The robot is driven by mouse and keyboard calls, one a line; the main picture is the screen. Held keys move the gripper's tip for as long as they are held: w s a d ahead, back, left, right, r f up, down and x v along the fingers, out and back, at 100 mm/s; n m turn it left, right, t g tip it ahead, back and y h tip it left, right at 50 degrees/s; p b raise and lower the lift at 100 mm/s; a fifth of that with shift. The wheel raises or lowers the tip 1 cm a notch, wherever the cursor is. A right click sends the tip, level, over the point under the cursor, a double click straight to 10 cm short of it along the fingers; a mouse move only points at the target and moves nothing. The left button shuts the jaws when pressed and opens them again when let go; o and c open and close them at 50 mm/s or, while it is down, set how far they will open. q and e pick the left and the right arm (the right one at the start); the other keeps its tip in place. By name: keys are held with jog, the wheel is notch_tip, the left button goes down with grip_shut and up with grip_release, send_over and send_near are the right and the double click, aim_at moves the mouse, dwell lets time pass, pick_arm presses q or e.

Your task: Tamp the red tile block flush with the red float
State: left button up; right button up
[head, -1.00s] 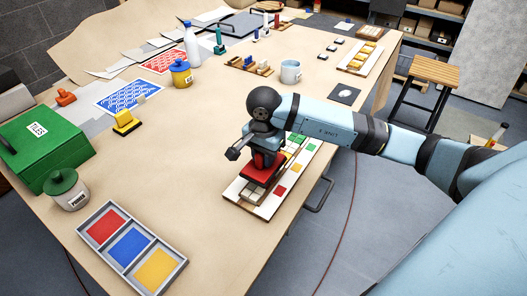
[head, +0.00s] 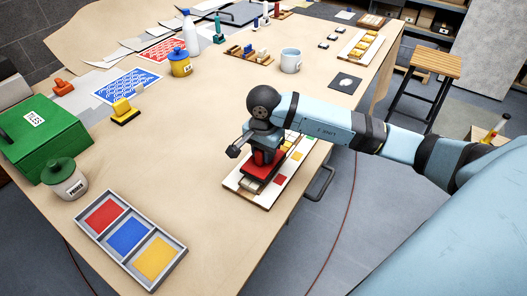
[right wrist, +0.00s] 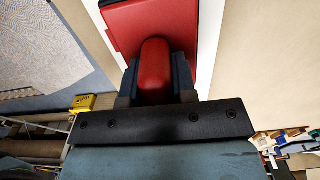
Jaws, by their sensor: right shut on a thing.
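My right gripper (head: 264,152) is shut on the handle of the red float (head: 252,169). The handle stands between the fingers in the right wrist view (right wrist: 155,70), with the float's red plate (right wrist: 122,28) beyond it. The float sits over the near part of a white mosaic panel (head: 266,203) on the table; I cannot tell whether it presses on the tiles. A red tile (head: 281,180) shows on the panel, right of the float. Whatever lies under the float is hidden. My left gripper is not in view.
A grey tray (head: 180,262) with red, blue and yellow compartments lies at the near left. A green box (head: 58,142) and a lidded jar (head: 75,189) stand at the left edge. Bare tabletop lies left of the panel.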

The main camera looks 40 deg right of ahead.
jog(key=shift+f+b, duration=0.65)
jog(key=shift+f, duration=0.05)
dwell(0.6)
jog(key=shift+s+a+f+b, duration=0.1)
jog(key=shift+s+f+b, duration=0.15)
jog(key=shift+b, duration=0.4)
dwell(2.5)
jog(key=shift+w+r+p, duration=0.2)
jog(key=shift+r+p, duration=0.35)
jog(key=shift+r, duration=0.5)
jog(key=shift+r+p, duration=0.95)
jog(key=shift+r, duration=1.65)
